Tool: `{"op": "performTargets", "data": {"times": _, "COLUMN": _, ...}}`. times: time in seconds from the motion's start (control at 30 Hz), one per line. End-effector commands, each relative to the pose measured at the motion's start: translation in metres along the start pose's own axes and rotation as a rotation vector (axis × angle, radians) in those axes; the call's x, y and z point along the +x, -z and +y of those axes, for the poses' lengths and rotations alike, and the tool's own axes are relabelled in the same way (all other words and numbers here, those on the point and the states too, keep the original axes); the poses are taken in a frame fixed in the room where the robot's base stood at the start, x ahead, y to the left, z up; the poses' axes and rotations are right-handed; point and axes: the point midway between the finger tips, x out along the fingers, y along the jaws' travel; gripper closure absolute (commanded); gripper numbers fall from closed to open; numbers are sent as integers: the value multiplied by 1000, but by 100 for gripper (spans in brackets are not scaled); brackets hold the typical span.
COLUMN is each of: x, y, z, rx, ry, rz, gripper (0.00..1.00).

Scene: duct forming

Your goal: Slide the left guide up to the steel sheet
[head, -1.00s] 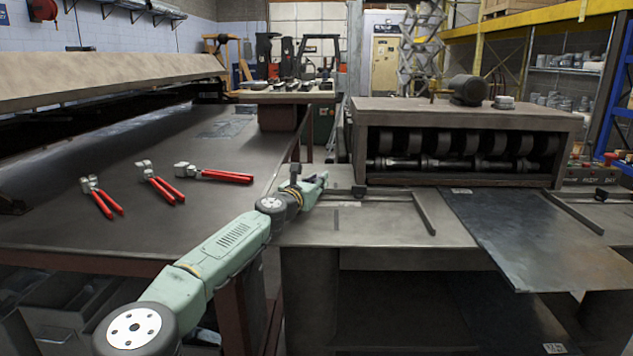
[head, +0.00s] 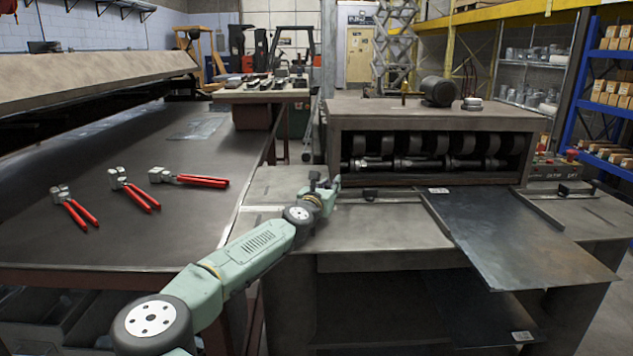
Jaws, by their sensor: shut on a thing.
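The steel sheet (head: 515,235) lies on the bed of the roller machine and overhangs its front edge. The left guide (head: 438,217) is a thin dark strip along the sheet's left edge. It looks against or very close to that edge; I cannot tell if they touch. A bar with a dark knob (head: 370,195) runs left from the guide's back end toward my gripper. My gripper (head: 329,187) is at the bar's left end, shut on the guide's bar; the fingers are small and their contact is partly hidden.
The roller machine (head: 430,116) stands behind the bed. A right guide (head: 530,208) lies along the sheet's right side. The bare bed (head: 385,230) left of the guide is clear. Red-handled tools (head: 135,190) lie on the left table (head: 150,235).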

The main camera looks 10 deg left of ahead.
Motion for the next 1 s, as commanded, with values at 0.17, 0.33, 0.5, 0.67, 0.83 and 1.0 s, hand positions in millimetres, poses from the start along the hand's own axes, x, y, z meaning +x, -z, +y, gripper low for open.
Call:
{"op": "performTargets", "data": {"times": 0.17, "x": 1, "y": 0, "z": -5, "rx": 0, "ry": 10, "rz": 0, "gripper": 100}}
{"op": "performTargets", "data": {"times": 0.33, "x": 0, "y": 0, "z": -4, "rx": 0, "ry": 9, "rz": 0, "gripper": 70}}
{"op": "performTargets", "data": {"times": 0.5, "x": 0, "y": 0, "z": -2, "rx": 1, "ry": 6, "rz": 0, "gripper": 61}}
{"op": "performTargets", "data": {"times": 0.67, "x": 0, "y": 0, "z": -1, "rx": 1, "ry": 3, "rz": 0, "gripper": 61}}
{"op": "performTargets", "data": {"times": 0.83, "x": -3, "y": 0, "z": 0, "rx": 1, "ry": 1, "rz": 0, "gripper": 61}}
{"op": "performTargets", "data": {"times": 1.0, "x": -23, "y": 0, "z": 2, "rx": 2, "ry": 1, "rz": 0, "gripper": 61}}
